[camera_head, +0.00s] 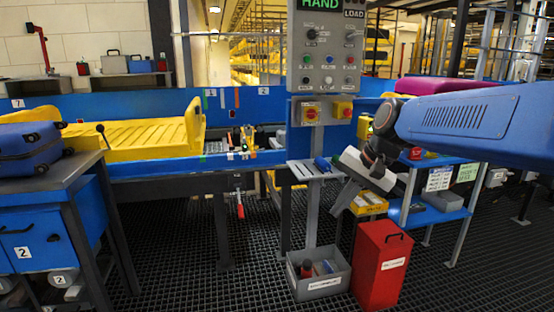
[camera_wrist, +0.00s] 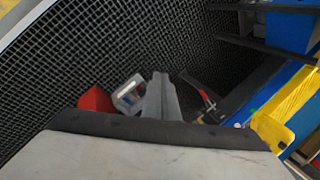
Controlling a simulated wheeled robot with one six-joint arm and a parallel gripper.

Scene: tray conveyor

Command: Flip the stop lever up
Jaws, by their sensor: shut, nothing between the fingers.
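The stop lever (camera_head: 240,207) hangs down below the blue conveyor edge in the head view, its red handle pointing to the floor. In the wrist view a red-tipped bar that looks like the lever (camera_wrist: 207,99) shows right of my fingers. My gripper (camera_head: 337,210) is shut and empty, angled downward in front of the control post. It is right of the lever and apart from it. Its closed fingers (camera_wrist: 160,80) also show in the wrist view.
A yellow tray (camera_head: 150,139) lies on the conveyor (camera_head: 165,168). A grey bin (camera_head: 320,287) and a red box (camera_head: 381,265) stand on the floor below my gripper. A table with a blue suitcase (camera_head: 30,148) is at left. Grated floor is clear between table and bin.

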